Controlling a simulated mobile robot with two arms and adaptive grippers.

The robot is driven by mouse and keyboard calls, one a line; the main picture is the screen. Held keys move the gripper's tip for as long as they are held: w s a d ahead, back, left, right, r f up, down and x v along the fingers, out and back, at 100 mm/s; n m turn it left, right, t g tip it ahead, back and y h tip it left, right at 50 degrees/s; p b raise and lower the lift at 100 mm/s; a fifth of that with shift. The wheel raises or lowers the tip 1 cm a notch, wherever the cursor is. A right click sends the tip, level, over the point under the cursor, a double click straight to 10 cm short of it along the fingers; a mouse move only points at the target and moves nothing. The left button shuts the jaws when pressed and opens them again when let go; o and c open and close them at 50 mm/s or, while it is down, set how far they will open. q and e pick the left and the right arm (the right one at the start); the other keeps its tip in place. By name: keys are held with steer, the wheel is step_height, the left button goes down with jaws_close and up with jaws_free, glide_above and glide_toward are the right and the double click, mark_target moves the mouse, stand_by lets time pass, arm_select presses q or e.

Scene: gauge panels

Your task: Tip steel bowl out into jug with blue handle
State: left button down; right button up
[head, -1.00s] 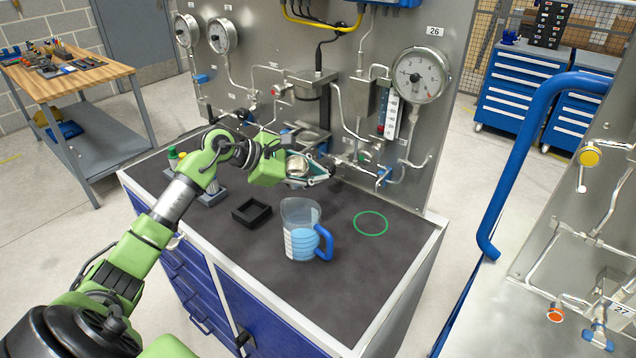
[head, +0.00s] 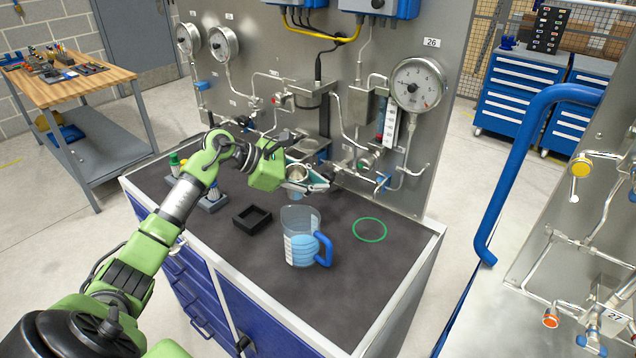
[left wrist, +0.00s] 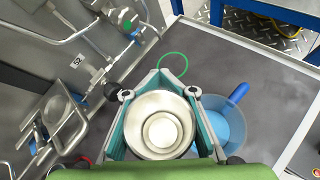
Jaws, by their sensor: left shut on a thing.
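The steel bowl (head: 297,174) is held in my left gripper (head: 312,186), above the bench behind the jug. In the left wrist view the bowl (left wrist: 160,124) sits between the two fingers of the gripper (left wrist: 160,88), and its inside looks empty of anything I can make out. The clear jug (head: 299,222) with a blue handle (head: 325,248) stands upright on the dark bench top and shows blue in its lower part. In the left wrist view the jug (left wrist: 214,128) is partly hidden behind the right finger. My right gripper does not show.
The steel panel (head: 433,150) with a gauge (head: 418,84) and pipes rises close behind the gripper.

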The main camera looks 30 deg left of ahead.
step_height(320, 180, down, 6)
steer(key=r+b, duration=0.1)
steer(key=b, duration=0.3)
arm_select(q)
steer(key=p, duration=0.2)
steer(key=n+g+h+p, duration=0.1)
steer(key=p, duration=0.1)
steer(key=shift+s+d+f, duration=0.35)
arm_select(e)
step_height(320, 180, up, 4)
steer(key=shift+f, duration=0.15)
arm_select(q)
steer(key=shift+r+p, duration=1.3)
steer(key=shift+r, duration=2.25)
steer(key=w+a, duration=0.5)
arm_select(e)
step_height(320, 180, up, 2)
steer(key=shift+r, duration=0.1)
arm_select(q)
steer(key=shift+s, duration=0.15)
